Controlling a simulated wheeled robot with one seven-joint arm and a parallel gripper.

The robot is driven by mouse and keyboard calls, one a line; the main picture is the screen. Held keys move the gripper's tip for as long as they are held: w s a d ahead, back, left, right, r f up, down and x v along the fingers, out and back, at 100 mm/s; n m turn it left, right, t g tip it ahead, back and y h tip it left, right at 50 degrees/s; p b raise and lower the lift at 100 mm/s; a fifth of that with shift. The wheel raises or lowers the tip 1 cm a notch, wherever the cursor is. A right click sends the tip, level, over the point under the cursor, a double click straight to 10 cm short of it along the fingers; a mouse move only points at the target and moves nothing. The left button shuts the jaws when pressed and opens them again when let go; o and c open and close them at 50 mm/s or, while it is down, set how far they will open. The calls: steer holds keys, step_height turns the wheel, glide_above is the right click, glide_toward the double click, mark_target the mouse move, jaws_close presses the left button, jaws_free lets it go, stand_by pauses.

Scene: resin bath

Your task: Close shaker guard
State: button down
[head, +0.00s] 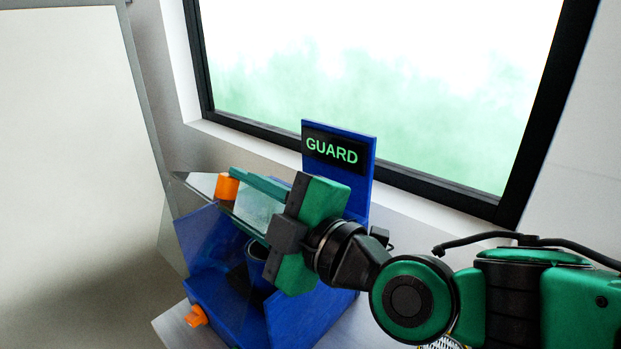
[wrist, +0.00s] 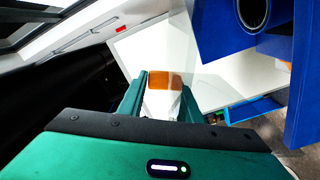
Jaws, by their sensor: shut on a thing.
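The shaker is a blue housing (head: 230,305) with a tall back plate bearing a GUARD sign (head: 336,150). A dark round cup (head: 259,250) sits inside it, partly hidden by my gripper. The guard is a clear panel (head: 200,235), tilted up over the housing's left side. Its orange handle (head: 227,187) is at the panel's upper end. My gripper (head: 232,195) reaches in from the right and is shut on this handle. In the wrist view the orange handle (wrist: 166,80) sits between the two green fingertips. The shaker's blue housing (wrist: 225,35) shows at upper right there.
A small orange piece (head: 196,316) sticks out at the housing's lower front. A window with a black frame (head: 440,200) stands behind the shaker. A large pale panel (head: 75,150) is on the left. A blue tray (wrist: 253,109) shows lower in the wrist view.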

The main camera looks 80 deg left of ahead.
steer(key=shift+d+f, duration=0.1)
steer(key=shift+f, duration=0.25)
steer(key=c, duration=1.4)
jaws_free()
steer(key=shift+c, duration=0.2)
steer(key=shift+r, duration=0.1)
steer(key=v, duration=1.1)
